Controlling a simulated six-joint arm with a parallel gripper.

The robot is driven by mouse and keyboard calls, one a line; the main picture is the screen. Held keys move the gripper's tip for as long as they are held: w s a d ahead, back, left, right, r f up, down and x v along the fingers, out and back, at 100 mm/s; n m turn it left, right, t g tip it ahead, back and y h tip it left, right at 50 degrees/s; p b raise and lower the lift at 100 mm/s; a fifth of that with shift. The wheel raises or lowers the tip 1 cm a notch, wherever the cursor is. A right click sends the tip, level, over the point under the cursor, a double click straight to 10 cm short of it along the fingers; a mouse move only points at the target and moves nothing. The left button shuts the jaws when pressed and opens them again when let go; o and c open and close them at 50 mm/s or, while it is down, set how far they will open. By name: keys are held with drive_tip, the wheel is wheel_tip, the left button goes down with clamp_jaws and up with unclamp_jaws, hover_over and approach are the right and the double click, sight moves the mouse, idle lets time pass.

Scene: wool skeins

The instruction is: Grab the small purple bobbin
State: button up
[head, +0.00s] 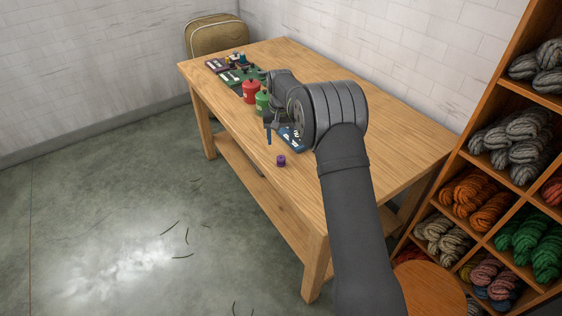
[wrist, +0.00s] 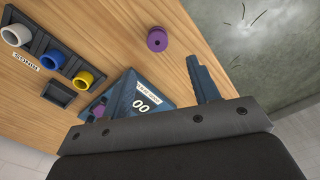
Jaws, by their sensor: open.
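The small purple bobbin (head: 281,160) stands on the wooden table near its front edge in the head view. In the wrist view the purple bobbin (wrist: 157,39) is at the top middle with a dark hole in its top, clear of other things. My gripper (head: 269,139) is open over the table, just behind and left of the bobbin in the head view. In the wrist view my gripper (wrist: 166,68) has its fingers apart with nothing between them, and the bobbin lies beyond the fingertips. A second purple piece (wrist: 97,112) shows partly hidden at lower left.
A dark tray (wrist: 45,77) holds white, blue and yellow spools. A blue labelled holder (wrist: 160,95) lies close to my fingers. Red (head: 251,92) and green (head: 262,104) containers stand behind my gripper. The table's front edge is close to the bobbin; a yarn shelf (head: 470,150) stands right.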

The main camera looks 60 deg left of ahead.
sight(281, 158)
wheel_tip(281, 158, down, 4)
drive_tip(key=f, duration=0.5)
drive_tip(key=shift+s+d, duration=0.1)
drive_tip(key=shift+d, duration=0.3)
drive_tip(key=shift+c, duration=0.2)
drive_tip(key=c, duration=1)
